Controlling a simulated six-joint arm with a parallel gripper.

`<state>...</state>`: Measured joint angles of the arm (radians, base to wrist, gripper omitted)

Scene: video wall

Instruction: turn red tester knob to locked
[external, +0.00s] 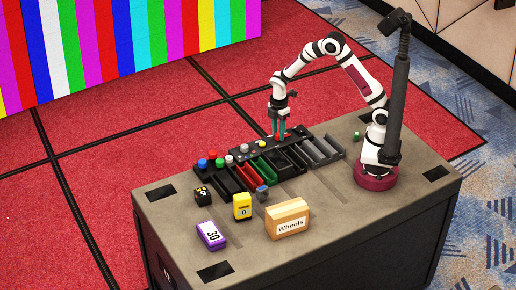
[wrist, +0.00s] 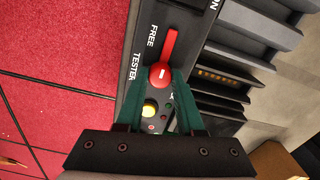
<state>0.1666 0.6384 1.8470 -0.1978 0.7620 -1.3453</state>
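The red tester knob (wrist: 160,76) is a round red cap with a white mark and a red lever (wrist: 170,45) pointing up in the wrist view, beside the word FREE. The word TESTER is printed next to it; another label is mostly hidden by a finger. In the external view red shows low between the fingers (external: 279,137). My gripper (wrist: 161,73) points down at the panel, its two green fingers apart, one on each side of the knob. Whether the fingers touch it I cannot tell.
A yellow button (wrist: 150,109) sits beside the knob, between the fingers. Black, red and green bins (external: 247,177) stand close by. A Wheels box (external: 288,219), a yellow block (external: 242,207) and a purple block (external: 211,236) stand at the front of the table.

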